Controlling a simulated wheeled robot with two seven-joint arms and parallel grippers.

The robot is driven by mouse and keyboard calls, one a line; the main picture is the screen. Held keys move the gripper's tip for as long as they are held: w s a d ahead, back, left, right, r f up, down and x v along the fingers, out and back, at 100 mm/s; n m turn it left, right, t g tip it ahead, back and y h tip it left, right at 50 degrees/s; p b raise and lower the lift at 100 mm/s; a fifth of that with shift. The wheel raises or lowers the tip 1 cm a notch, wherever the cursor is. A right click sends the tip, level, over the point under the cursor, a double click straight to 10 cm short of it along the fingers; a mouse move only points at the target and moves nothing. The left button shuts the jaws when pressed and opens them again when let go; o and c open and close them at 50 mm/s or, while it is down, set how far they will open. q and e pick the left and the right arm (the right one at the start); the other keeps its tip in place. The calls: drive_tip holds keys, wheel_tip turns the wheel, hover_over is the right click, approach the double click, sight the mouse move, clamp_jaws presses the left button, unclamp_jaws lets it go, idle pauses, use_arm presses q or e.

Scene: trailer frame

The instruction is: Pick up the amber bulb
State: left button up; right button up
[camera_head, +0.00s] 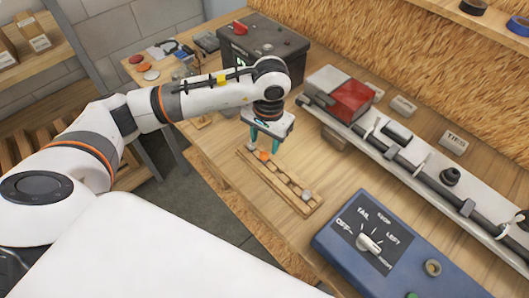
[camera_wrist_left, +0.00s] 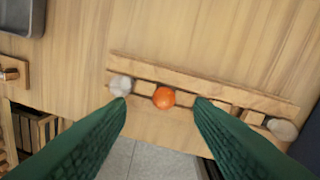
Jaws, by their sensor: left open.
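The amber bulb (camera_wrist_left: 164,98) is a small orange ball in a slot of a narrow wooden rack. In the head view the bulb (camera_head: 263,156) shows just below my left gripper (camera_head: 263,144). In the left wrist view my left gripper (camera_wrist_left: 160,112) has its two green fingers apart, with the bulb between and beyond their tips; contact cannot be seen. The rack (camera_head: 252,170) also holds a clear bulb (camera_wrist_left: 121,84) left of the amber one and another clear bulb (camera_wrist_left: 282,129) at the right end. My right gripper is out of view.
A blue switch box (camera_head: 340,248) with a dial stands at the front right. A long rail with a red and white lamp (camera_head: 352,101) runs along the back right. A dark battery (camera_head: 262,42) stands behind my left arm. Bare bench lies around the rack.

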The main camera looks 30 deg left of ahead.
sight(265, 152)
use_arm(q)
drive_tip(key=shift+d+f+p, duration=0.1)
drive_tip(key=shift+f+p, duration=0.65)
drive_tip(key=shift+f, duration=0.05)
wheel_tip(265, 152, down, 2)
drive_tip(key=shift+s+f+p, duration=0.15)
drive_tip(key=shift+f+p, duration=0.1)
drive_tip(key=shift+p, duration=0.2)
drive_tip(key=shift+f, duration=0.55)
drive_tip(key=c, duration=0.8)
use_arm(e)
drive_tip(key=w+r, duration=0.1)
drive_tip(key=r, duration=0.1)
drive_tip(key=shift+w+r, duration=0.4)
